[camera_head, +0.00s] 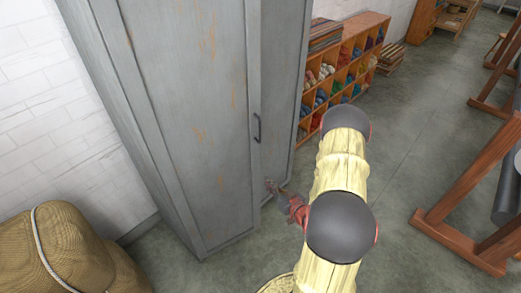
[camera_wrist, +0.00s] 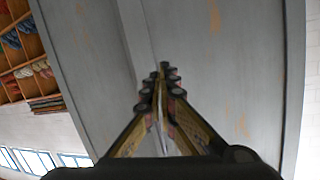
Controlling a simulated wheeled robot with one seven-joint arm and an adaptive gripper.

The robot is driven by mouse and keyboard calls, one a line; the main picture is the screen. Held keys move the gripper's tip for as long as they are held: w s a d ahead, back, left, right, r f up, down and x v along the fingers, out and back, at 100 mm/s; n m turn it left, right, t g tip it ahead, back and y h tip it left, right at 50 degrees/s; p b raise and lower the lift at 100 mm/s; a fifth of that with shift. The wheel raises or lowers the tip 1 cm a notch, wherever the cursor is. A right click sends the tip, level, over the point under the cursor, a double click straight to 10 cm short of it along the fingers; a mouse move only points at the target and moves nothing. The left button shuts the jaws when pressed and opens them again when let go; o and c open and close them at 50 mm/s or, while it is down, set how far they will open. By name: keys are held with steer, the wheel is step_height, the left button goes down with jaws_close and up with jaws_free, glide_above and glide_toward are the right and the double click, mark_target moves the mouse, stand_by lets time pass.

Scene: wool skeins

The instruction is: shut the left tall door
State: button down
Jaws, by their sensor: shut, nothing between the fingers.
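The tall grey metal cabinet stands at the left of the head view. Its left tall door (camera_head: 195,110) is the wide panel with rust-coloured wear and a dark handle (camera_head: 257,128) near its right edge. The door's lower free edge seems to stand slightly proud of the narrower right panel (camera_head: 280,90); I cannot tell the exact gap. My gripper (camera_head: 270,186) is low beside that edge, below the handle. In the wrist view my gripper (camera_wrist: 163,70) is shut and empty, its fingertips before the grey panels (camera_wrist: 215,75). Whether they touch is unclear.
A wooden shelf (camera_head: 349,51) of coloured wool stands behind the cabinet. A tan woven bundle (camera_head: 65,250) sits at the lower left, near the cabinet's side. A wooden frame (camera_head: 460,235) stands at the right. The grey floor (camera_head: 415,135) between is clear.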

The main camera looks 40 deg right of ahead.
step_height(320, 180, up, 6)
steer(key=d+n+t+h, duration=0.1)
steer(key=d+t, duration=0.1)
steer(key=b, duration=0.2)
glide_toward(251, 144)
steer(key=w, duration=0.3)
steer(key=w+d, duration=0.1)
steer(key=w, duration=0.1)
steer(key=shift+w+f, duration=0.2)
steer(key=shift+w, duration=0.15)
